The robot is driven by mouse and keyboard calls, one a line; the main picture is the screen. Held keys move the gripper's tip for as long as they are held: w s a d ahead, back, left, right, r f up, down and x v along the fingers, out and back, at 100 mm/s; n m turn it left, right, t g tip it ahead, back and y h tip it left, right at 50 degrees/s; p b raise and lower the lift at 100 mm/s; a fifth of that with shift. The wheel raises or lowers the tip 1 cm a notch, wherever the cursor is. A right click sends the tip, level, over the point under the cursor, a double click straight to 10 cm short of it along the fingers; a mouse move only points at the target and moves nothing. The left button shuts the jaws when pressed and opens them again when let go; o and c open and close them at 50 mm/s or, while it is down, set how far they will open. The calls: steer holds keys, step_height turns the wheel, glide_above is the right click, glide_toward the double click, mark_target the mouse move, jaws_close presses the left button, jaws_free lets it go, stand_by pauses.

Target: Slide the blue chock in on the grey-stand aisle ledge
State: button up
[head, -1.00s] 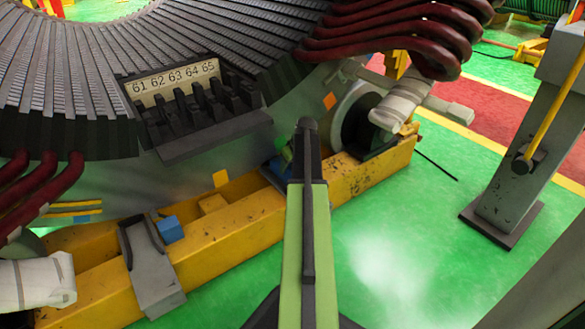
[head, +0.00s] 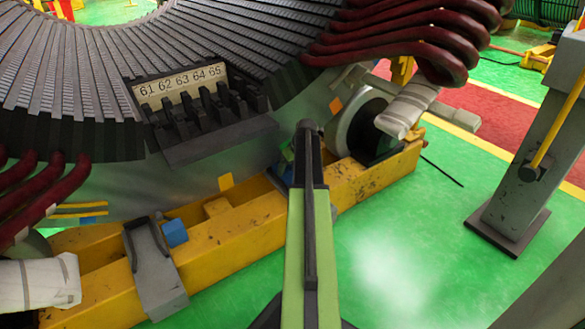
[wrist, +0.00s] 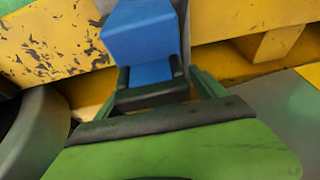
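The blue chock (wrist: 139,36) fills the upper middle of the wrist view, against the yellow beam. Its narrower near part lies between the two dark fingertips of my gripper (wrist: 150,80), which meet it on both sides. In the head view my gripper (head: 306,130) is at the yellow beam, below the stator and left of the roller; my arm hides most of the chock there. The ledge is mostly hidden behind the chock and arm. The grey stand (head: 525,185) with a yellow rod stands at the right.
A second blue block (head: 174,233) sits beside a grey bracket (head: 152,270) on the yellow beam (head: 235,235) at left. The roller (head: 370,130) is close to the right of my gripper. Dark red coils (head: 420,40) hang above.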

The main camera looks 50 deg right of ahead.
steer(key=p+v, duration=1.6)
steer(key=v, duration=0.1)
steer(key=shift+r, duration=0.25)
